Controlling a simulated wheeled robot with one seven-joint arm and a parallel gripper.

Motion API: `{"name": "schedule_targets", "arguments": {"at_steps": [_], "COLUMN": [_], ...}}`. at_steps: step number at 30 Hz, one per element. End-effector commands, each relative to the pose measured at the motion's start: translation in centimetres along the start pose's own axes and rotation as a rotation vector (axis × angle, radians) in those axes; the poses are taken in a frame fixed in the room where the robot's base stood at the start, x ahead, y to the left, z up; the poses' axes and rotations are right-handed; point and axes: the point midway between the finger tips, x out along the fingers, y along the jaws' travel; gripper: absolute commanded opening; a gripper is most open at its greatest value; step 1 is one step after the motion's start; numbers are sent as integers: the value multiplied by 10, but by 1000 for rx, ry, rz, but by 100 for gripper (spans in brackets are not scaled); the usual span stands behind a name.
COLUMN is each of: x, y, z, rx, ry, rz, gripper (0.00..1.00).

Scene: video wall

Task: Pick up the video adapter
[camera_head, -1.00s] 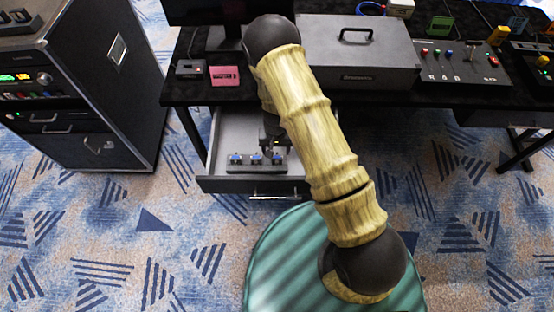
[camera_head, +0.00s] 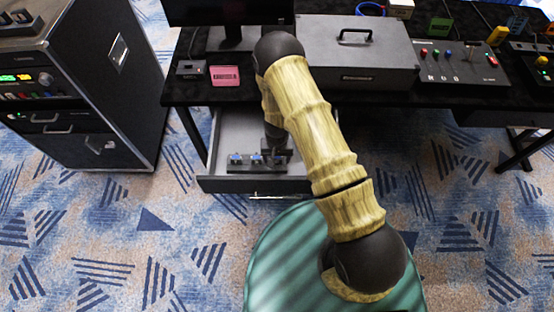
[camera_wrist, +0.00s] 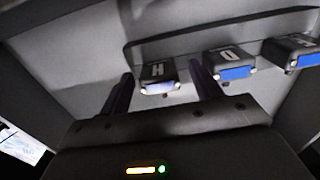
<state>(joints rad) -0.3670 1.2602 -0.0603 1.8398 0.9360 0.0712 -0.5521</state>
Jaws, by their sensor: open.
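Small dark adapters with blue connector faces stand along a grey rack in the open drawer. In the wrist view, one marked H (camera_wrist: 157,76) is at centre, one marked D (camera_wrist: 231,62) is right of it, and a third (camera_wrist: 292,52) is at the right edge. I cannot tell which one the task names. My gripper (camera_wrist: 161,72) is open, its two fingers on either side of the H adapter in the picture; contact is not clear. In the head view the arm hides most of the gripper.
The drawer (camera_head: 231,127) is pulled out under a black desk, its walls close around my gripper. A black rack cabinet (camera_head: 75,85) stands at left.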

Motion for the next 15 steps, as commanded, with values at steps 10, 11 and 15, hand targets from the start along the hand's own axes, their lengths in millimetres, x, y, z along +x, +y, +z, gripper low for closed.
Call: {"name": "schedule_targets", "arguments": {"at_steps": [10, 11, 15], "x": [0, 0, 0], "y": [0, 0, 0], "z": [0, 0, 0], "rx": [0, 0, 0], "ry": [0, 0, 0], "rz": [0, 0, 0], "gripper": [44, 38, 16]}}
